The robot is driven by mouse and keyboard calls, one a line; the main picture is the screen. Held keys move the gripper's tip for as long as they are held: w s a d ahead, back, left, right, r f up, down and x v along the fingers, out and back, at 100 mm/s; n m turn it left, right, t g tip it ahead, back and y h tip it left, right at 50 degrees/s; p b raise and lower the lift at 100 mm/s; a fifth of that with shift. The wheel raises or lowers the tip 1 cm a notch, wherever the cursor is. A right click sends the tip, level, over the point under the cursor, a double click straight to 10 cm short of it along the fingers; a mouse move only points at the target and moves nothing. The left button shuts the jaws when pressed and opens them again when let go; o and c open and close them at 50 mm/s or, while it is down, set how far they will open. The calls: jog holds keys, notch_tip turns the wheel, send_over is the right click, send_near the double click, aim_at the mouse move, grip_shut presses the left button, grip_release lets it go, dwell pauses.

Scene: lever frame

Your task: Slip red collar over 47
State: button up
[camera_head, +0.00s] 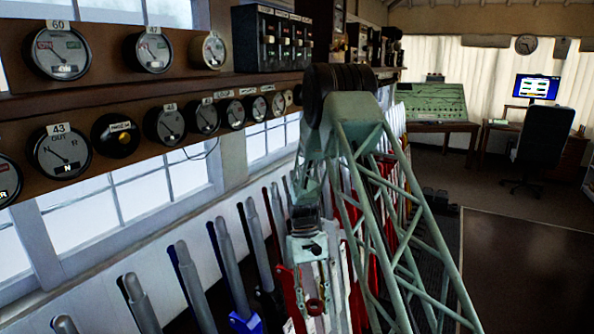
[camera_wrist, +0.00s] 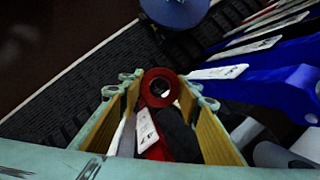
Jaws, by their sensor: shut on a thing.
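The red collar (camera_wrist: 151,98) is a ring held between the two fingertips of my gripper (camera_wrist: 160,86) in the wrist view. In the head view the collar (camera_head: 314,307) shows small and reddish at the lower end of my gripper (camera_head: 307,290), low among the levers. My gripper is shut on it. A red lever with a white number plate (camera_wrist: 147,129) shows between my fingers in the wrist view. Its number is too blurred to read surely, so I cannot tell which lever is 47. Whether the collar is around a lever or above it is unclear.
Grey-handled levers (camera_head: 233,270) stand in a row to the left, close to my gripper. Blue levers (camera_wrist: 265,82) lie to the right in the wrist view. Open floor (camera_head: 520,260) is at the right.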

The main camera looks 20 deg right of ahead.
jog(key=w+r+m+t+p, duration=0.2)
jog(key=w+r+m+p, duration=0.2)
jog(key=r+m, duration=0.5)
jog(key=w+a+r+m+t+y+p, duration=0.1)
jog(key=w+r+m+t+p, duration=0.2)
jog(key=r, duration=1.6)
jog(key=w+r+m+t+y+p, duration=0.1)
jog(key=w+r+m+t+p, duration=0.1)
jog(key=w+r+m+p, duration=0.4)
jog(key=shift+w+a+r+m+t+p, duration=0.25)
jog(key=shift+r+m+p, duration=2)
jog(key=shift+r+m, duration=2.3)
jog(key=shift+a+f, duration=0.1)
jog(key=shift+a, duration=0.1)
jog(key=shift+w+a+f+p, duration=0.2)
jog(key=shift+w+a+f, duration=0.25)
jog(key=shift+w+a, duration=0.65)
jog(key=shift+w+a+f+p, duration=0.2)
jog(key=shift+w+a+f, duration=0.2)
jog(key=shift+w+a, duration=0.7)
jog(key=shift+w+a+f+p, duration=0.2)
jog(key=shift+w+a+f, duration=0.25)
jog(key=shift+w+a, duration=0.65)
jog(key=shift+w+d, duration=0.1)
jog(key=shift+d, duration=0.05)
jog(key=shift+d+f, duration=0.15)
jog(key=shift+f, duration=1)
